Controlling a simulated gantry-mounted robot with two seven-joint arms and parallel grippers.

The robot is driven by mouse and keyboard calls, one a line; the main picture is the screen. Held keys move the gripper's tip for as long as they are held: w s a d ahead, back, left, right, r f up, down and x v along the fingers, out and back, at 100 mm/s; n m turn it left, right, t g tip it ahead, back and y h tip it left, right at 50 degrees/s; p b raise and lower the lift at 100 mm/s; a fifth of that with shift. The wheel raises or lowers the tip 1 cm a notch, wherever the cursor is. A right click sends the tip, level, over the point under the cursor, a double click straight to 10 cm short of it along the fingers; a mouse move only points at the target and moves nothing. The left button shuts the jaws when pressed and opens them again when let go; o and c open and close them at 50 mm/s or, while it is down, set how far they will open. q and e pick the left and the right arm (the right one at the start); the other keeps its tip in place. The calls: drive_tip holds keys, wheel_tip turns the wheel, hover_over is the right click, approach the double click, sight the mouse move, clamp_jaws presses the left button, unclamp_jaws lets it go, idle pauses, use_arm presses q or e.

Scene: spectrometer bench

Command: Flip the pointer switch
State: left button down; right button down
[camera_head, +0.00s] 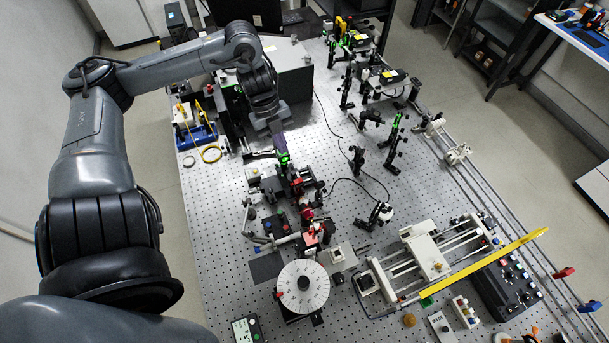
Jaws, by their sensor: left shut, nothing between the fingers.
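I cannot single out the pointer switch with certainty at this size. A black control box (507,288) with several small knobs or buttons stands at the lower right of the bench in the head view. A white graduated dial (303,286) with a small red mark sits at the front middle. My left arm comes in from the left and bends down over the bench. My left gripper (282,156) is shut and empty, pointing down near the optical parts at the bench's middle left. Its fingertips are small and partly lost among these parts. My right gripper is out of view.
The perforated metal bench (225,225) carries several optical mounts. A long yellow bar (478,263) lies slanted across a white slide stage (427,255). A grey box (290,72) stands at the back. Rails run along the right edge. Bare bench shows at the left.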

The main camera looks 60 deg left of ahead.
use_arm(q)
drive_tip(key=b, duration=0.6)
approach(300, 181)
drive_tip(key=shift+y, duration=0.3)
drive_tip(key=b+x, duration=0.4)
drive_tip(key=shift+s+d+f+b, duration=0.1)
drive_tip(key=shift+s+d+b, duration=0.2)
drive_tip(key=shift+s+d, duration=0.05)
drive_tip(key=shift+w+f, duration=0.1)
drive_tip(key=shift+f, duration=0.1)
drive_tip(key=shift+w+d+f+b, duration=0.1)
drive_tip(key=shift+w+f+b, duration=0.3)
drive_tip(key=shift+f, duration=0.2)
